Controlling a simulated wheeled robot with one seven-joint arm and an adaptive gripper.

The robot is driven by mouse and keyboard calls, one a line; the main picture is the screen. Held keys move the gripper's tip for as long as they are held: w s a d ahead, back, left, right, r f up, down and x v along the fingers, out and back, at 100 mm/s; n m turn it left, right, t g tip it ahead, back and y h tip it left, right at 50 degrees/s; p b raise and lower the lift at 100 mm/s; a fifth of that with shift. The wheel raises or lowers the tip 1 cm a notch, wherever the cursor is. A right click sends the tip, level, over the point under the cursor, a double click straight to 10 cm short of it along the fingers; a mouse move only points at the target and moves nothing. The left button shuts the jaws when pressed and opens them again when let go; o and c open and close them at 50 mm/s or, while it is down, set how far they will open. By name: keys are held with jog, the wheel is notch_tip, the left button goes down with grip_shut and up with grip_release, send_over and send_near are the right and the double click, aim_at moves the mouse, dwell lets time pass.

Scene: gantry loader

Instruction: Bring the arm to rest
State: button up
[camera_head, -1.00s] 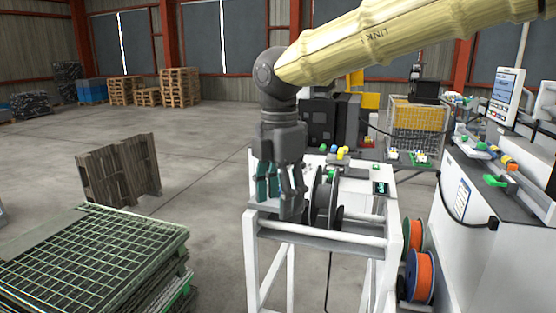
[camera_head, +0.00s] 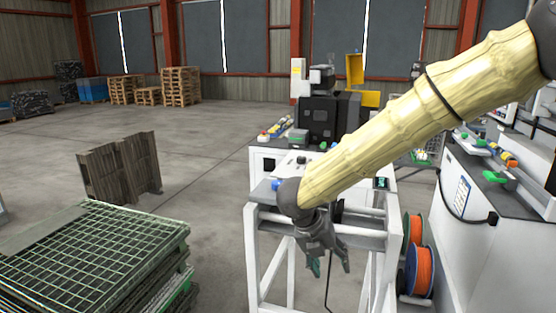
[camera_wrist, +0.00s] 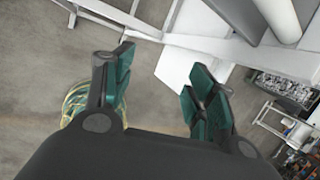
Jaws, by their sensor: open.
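My gripper (camera_head: 330,266) hangs below the end of my yellow-sleeved arm in the head view, pointing down in front of the white frame stand (camera_head: 252,262). In the wrist view my gripper (camera_wrist: 160,85) is also open, with bare floor and part of the white frame (camera_wrist: 190,42) beyond the fingers. My arm runs from the upper right down to the stand and hides much of its top.
A white machine bench (camera_head: 482,225) stands at the right, with orange spools (camera_head: 420,270) beside the stand. A stack of green mesh panels (camera_head: 90,255) lies at the lower left, and a wooden pallet (camera_head: 120,168) stands behind it. Open floor lies left of the stand.

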jog(key=s+d+f+n+t+b, duration=0.1)
jog(key=s+d+f+n, duration=0.15)
jog(key=f+n, duration=0.55)
jog(key=s+d+f+n+t, duration=0.15)
jog(key=d+f+n, duration=0.25)
jog(key=f, duration=0.7)
jog(key=s+d+f+n+b, duration=0.1)
jog(key=s+d+f+n, duration=0.2)
jog(key=f+n, duration=0.5)
jog(key=s+f+n+y+b, duration=0.1)
jog(key=s+f+n+y, duration=0.1)
jog(key=s+f+n, duration=0.75)
jog(key=s+f+n+g+y, duration=0.1)
jog(key=s+f+n, duration=0.1)
jog(key=s, duration=0.5)
jog(key=s+f+n+g+y, duration=0.1)
jog(key=s+f+n+g, duration=0.1)
jog(key=s, duration=0.5)
jog(key=s+f+n+g+b, duration=0.1)
jog(key=s+f+n, duration=0.3)
jog(key=s+f, duration=0.2)
jog(key=shift+s+d+y, duration=0.25)
jog(key=shift+s+y, duration=0.15)
jog(key=shift+s, duration=0.15)
